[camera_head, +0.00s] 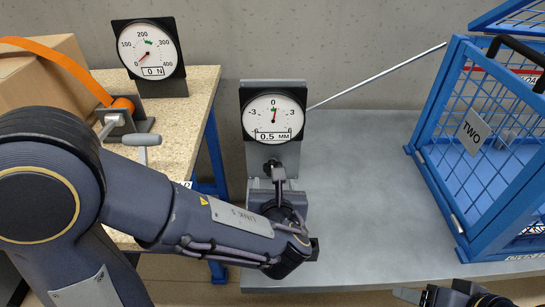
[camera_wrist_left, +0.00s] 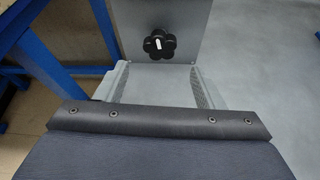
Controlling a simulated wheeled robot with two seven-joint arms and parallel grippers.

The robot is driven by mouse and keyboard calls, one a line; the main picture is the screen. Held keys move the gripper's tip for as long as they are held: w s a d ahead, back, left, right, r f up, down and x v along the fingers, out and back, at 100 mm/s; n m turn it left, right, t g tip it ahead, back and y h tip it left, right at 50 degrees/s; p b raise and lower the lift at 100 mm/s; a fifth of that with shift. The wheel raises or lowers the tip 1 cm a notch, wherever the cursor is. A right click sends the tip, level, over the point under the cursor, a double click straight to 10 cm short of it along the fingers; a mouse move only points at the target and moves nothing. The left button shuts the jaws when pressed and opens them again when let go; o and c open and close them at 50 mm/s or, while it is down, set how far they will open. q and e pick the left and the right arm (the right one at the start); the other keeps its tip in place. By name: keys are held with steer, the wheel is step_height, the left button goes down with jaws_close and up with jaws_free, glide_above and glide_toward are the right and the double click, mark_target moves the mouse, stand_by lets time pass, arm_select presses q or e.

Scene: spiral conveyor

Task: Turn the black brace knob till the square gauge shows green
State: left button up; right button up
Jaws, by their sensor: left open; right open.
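The black brace knob (camera_wrist_left: 160,44) is a lobed knob with a white mark, on a grey upright plate in the left wrist view. In the head view the knob (camera_head: 271,164) shows small and dark below a square-framed gauge (camera_head: 273,118). That gauge reads 0.5 MM; its red needle is a little right of 0, close to a small green mark. My left gripper (camera_wrist_left: 158,82) is open and empty, its fingers short of the knob, one toward each side. My right gripper (camera_head: 462,296) is partly cut off at the bottom edge of the head view.
A second gauge (camera_head: 147,50) reading 0 N stands on a wooden table (camera_head: 185,125) at left, near a carton (camera_head: 40,75) with an orange strap. A blue mesh cage (camera_head: 455,120) marked TWO stands on the right of the grey table (camera_head: 375,200). The middle is clear; a thin rod runs behind.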

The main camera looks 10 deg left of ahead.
arm_select(q)
steer(key=b+x, duration=0.2)
steer(key=x, duration=0.5)
steer(key=shift+w+a+f, duration=0.1)
steer(key=shift+w, duration=0.35)
steer(key=c, duration=1)
steer(key=shift+o, duration=0.2)
steer(key=shift+r+p, duration=0.2)
steer(key=shift+p, duration=0.15)
steer(key=m+y+p, duration=0.1)
steer(key=m+p, duration=0.1)
steer(key=p, duration=0.1)
steer(key=shift+r+m+y+p, duration=0.1)
steer(key=shift+m+y+p, duration=0.2)
steer(key=shift+y+p, duration=0.1)
steer(key=shift+d+m+p, duration=0.2)
steer(key=shift+m+p, duration=0.1)
steer(key=shift+f+y, duration=0.3)
